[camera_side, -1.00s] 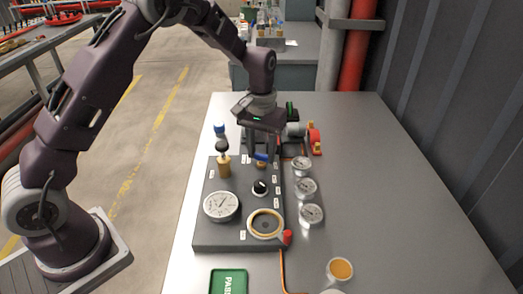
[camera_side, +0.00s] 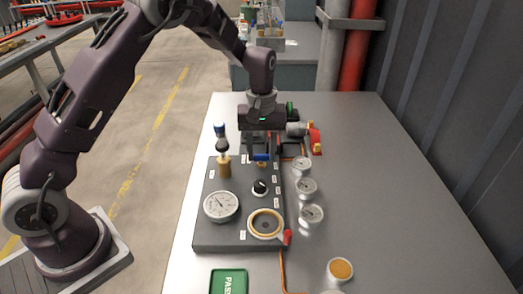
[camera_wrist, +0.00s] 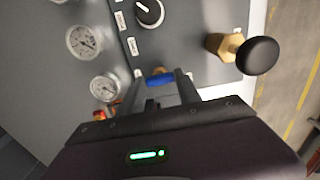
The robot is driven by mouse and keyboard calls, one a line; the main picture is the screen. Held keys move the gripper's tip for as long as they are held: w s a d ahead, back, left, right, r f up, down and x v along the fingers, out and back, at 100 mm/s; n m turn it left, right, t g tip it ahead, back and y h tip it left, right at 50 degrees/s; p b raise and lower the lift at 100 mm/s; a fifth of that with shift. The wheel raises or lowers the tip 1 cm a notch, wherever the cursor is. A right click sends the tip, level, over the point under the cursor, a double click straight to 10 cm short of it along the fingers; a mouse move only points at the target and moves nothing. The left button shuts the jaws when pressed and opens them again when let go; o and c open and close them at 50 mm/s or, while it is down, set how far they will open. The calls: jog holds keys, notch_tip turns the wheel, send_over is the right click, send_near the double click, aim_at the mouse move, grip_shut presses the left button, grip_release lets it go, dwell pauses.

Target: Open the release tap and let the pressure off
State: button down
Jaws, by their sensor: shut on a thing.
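The release tap has a blue lever (camera_side: 261,158) on a brass body near the back right of the dark pump panel (camera_side: 214,240). My gripper (camera_side: 260,154) points down over it, with its two fingers closed around the lever. The wrist view also shows the blue lever (camera_wrist: 160,80) between the fingertips (camera_wrist: 163,86). Part of the brass body is hidden by the fingers. A large white round gauge (camera_side: 221,206) sits at the front left of the panel; its needle is too small to read surely.
A brass fitting with a black knob (camera_side: 223,146) stands left of my gripper. A black selector knob (camera_side: 260,187) and a cream-ringed port (camera_side: 266,224) lie in front. Several small gauges (camera_side: 306,186) line the right side. The table's right side is mostly clear.

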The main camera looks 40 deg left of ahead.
aim_at(261, 155)
jog(key=shift+r, duration=0.1)
jog(key=c, duration=0.8)
grip_release()
jog(key=shift+c, duration=0.2)
notch_tip(261, 155, up, 7)
jog(key=s+d+r+m+t+h, duration=0.1)
jog(key=s+r+m+t, duration=0.25)
jog(key=s+r, duration=1)
jog(key=s+f+m+t+y, duration=0.1)
jog(key=s+m, duration=0.4)
jog(key=s, duration=1.1)
jog(key=shift+s+d+m+t, duration=0.35)
jog(key=shift+s+d+t, duration=0.05)
jog(key=shift+t, duration=0.15)
